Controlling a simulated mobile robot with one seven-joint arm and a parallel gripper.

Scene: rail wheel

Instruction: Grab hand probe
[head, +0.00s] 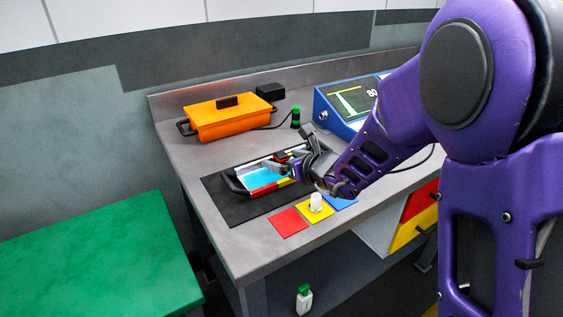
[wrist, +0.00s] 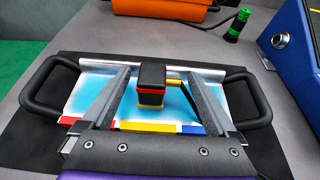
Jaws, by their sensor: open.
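A small black block with a red and orange base, which looks like the hand probe (wrist: 152,82), stands in a shallow tray with a light blue floor. It shows as a small dark and red shape in the head view (head: 283,157). My gripper (wrist: 160,76) is open, with one finger on each side of the block and visible gaps between. In the head view my gripper (head: 298,164) is low over the tray and partly covers it. A yellow and black rod or cable leaves the block to the right.
The tray (wrist: 58,95) has black side handles and lies on a black mat (head: 222,203). An orange case (head: 215,122), a green and black cylinder (head: 295,117) and a blue display unit (head: 336,122) stand behind. A white knob (head: 316,201) stands on coloured squares in front.

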